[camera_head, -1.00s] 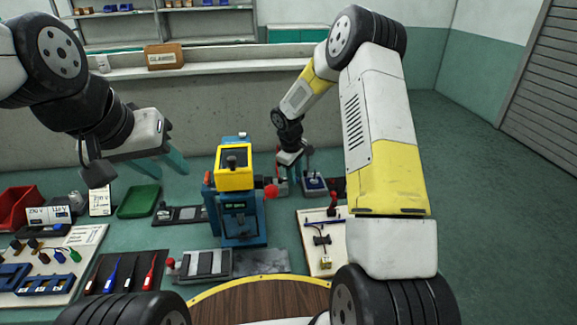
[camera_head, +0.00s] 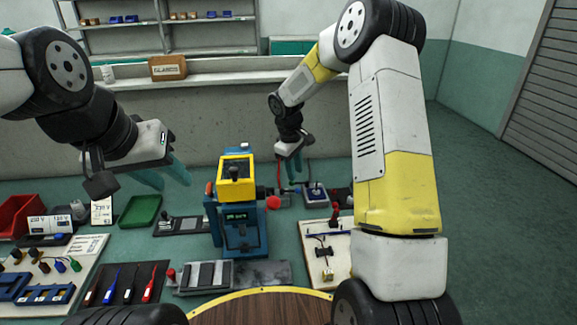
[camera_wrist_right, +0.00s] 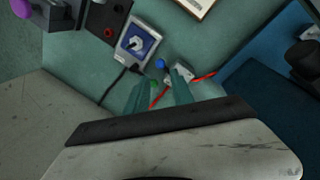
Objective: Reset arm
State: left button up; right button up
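My left gripper (camera_head: 168,184) hangs above the left part of the bench, with its two teal fingers apart and nothing between them. My right gripper (camera_head: 290,180) points down behind and to the right of the blue and yellow pump unit (camera_head: 239,215). In the right wrist view its two fingers (camera_wrist_right: 158,88) are apart. They are above a small grey block (camera_wrist_right: 181,74) with a blue knob and a red wire, and I see nothing held. A grey box with a blue dial (camera_wrist_right: 138,45) stands beside it; it also shows in the head view (camera_head: 315,194).
A green tray (camera_head: 140,210), a red bin (camera_head: 18,214) and a board with screwdrivers (camera_head: 125,284) lie on the left. A white board with small parts (camera_head: 327,250) lies right of the pump unit. A ledge with a GLANDS box (camera_head: 168,68) runs behind.

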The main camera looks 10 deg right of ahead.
jog(key=s+d+r+m+t, duration=0.2)
jog(key=s+r+m, duration=0.2)
jog(key=s+r, duration=1.1)
jog(key=s+r+m+t+y, duration=0.1)
jog(key=s+r+m, duration=0.1)
jog(key=s, duration=0.6)
jog(key=s+r+m+t+y, duration=0.1)
jog(key=s+r+m+y, duration=0.1)
jog(key=s+r, duration=0.3)
jog(key=s, duration=0.4)
jog(key=shift+s+a+m+t+y, duration=0.3)
jog(key=shift+a+m, duration=0.05)
jog(key=shift+m, duration=0.05)
